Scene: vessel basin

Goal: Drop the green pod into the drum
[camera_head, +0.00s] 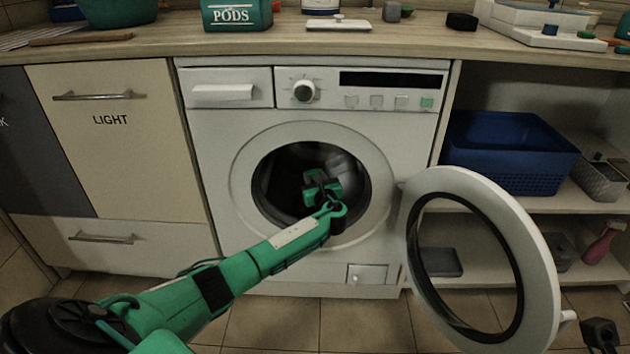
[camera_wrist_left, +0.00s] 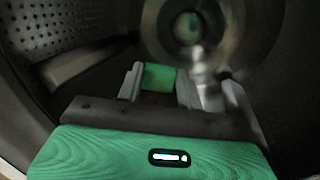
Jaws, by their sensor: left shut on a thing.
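The drum (camera_head: 276,190) of the white washing machine is dark and open at the front. My left arm reaches to its mouth from the lower left, and my left gripper (camera_head: 316,182) is at the drum opening. In the left wrist view the perforated drum wall (camera_wrist_left: 85,75) and shiny back surround the gripper. The green pod (camera_wrist_left: 159,77) is between the fingers of my left gripper (camera_wrist_left: 158,85), which is shut on it. In the head view the pod cannot be told apart from the green gripper. My right gripper is not clearly in view.
The round door (camera_head: 540,250) hangs open to the right of the drum. A green PODS box (camera_head: 237,15) stands on the counter (camera_head: 160,38) above. A blue basket (camera_head: 510,155) sits on the shelf at right.

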